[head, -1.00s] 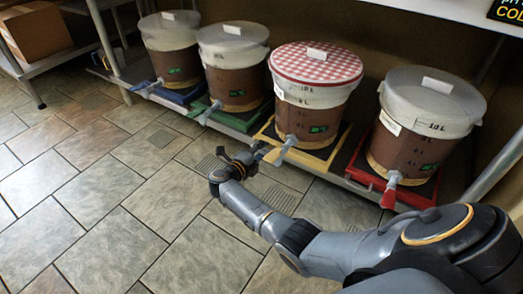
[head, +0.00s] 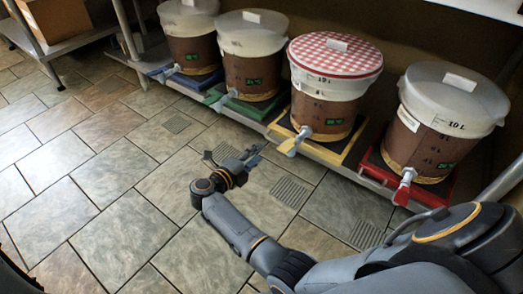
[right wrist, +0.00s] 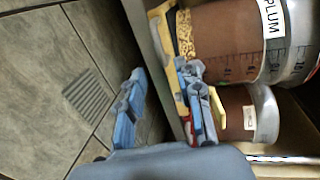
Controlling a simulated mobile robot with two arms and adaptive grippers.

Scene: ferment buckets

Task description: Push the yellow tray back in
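The yellow tray (head: 328,156) sits on the low shelf under the bucket with the red-checked lid (head: 336,55). Its front edge lies near the shelf's front edge; how far it juts out is hard to tell. A pale tap (head: 292,142) on that bucket hangs over the tray's front. My right gripper (head: 238,160) is open and empty above the floor, in front and to the left of the tray, apart from it. In the right wrist view my gripper's blue fingers (right wrist: 162,75) are spread, and a yellow tray edge (right wrist: 162,22) shows beyond them beside a bucket labelled PLUM (right wrist: 225,40).
Blue (head: 190,79), green (head: 250,106) and red (head: 428,190) trays hold the neighbouring buckets. A cardboard box (head: 55,20) is at the far left. The tiled floor (head: 120,170) in front is clear.

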